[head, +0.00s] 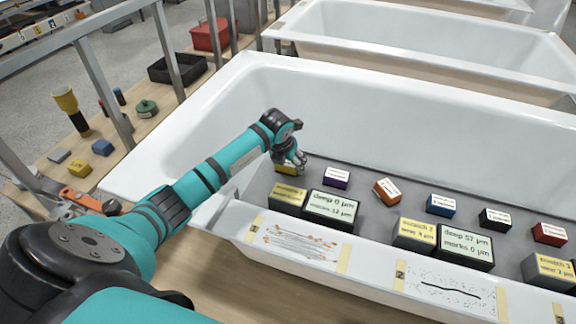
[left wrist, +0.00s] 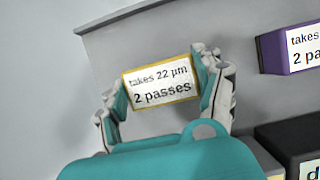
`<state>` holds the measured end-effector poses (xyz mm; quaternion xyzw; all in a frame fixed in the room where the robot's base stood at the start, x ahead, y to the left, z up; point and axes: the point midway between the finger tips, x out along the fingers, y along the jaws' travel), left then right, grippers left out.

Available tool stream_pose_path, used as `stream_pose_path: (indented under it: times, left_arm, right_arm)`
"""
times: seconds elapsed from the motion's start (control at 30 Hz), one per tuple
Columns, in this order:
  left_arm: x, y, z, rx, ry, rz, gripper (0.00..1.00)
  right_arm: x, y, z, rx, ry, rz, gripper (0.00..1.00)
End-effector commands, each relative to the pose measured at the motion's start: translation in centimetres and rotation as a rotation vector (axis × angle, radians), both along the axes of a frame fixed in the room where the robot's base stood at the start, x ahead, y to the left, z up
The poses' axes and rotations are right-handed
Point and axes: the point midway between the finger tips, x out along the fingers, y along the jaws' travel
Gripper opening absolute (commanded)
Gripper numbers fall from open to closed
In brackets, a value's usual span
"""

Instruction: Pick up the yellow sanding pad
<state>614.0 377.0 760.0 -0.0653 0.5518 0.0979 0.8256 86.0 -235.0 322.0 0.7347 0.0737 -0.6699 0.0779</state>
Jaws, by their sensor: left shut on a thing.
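The yellow sanding pad (head: 284,169) is at the left end of the row of coloured pads in the near bathtub. My left gripper (head: 291,159) is over it and hides part of it in the head view. In the left wrist view the pad (left wrist: 161,84) has a yellow edge and a white label reading "takes 22 µm, 2 passes". The two fingers of my left gripper (left wrist: 160,88) are shut on its left and right sides. I cannot tell whether the pad is clear of the grey surface. My right gripper is not in view.
A purple pad (head: 337,178) lies just right, with orange (head: 387,192), blue (head: 440,206), black (head: 495,219) and red (head: 549,234) pads beyond. Labelled blocks, including a display (head: 331,209), stand in front. The tub's wall (head: 200,125) rises at left.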

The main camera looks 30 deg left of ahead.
Motion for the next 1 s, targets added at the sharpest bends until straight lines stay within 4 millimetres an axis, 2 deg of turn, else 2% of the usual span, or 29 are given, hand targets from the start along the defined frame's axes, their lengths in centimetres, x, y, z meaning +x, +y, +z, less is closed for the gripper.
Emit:
stream_pose_path:
  times: [0.33, 0.43, 0.8, 1.0]
  left_arm:
    - [0.0, 0.0, 0.1, 0.000, -0.001, 0.000, 0.35]
    - [0.1, 0.0, 0.9, 0.000, -0.003, 0.000, 0.35]
    - [0.1, 0.1, 7.9, 0.002, -0.004, -0.001, 0.35]
    - [0.0, 0.0, 9.8, -0.001, -0.002, 0.001, 0.35]
  right_arm:
    - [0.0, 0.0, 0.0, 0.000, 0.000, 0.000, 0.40]
    - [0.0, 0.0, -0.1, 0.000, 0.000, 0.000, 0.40]
    - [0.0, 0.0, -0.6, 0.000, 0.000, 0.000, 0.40]
    - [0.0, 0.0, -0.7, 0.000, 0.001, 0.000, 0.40]
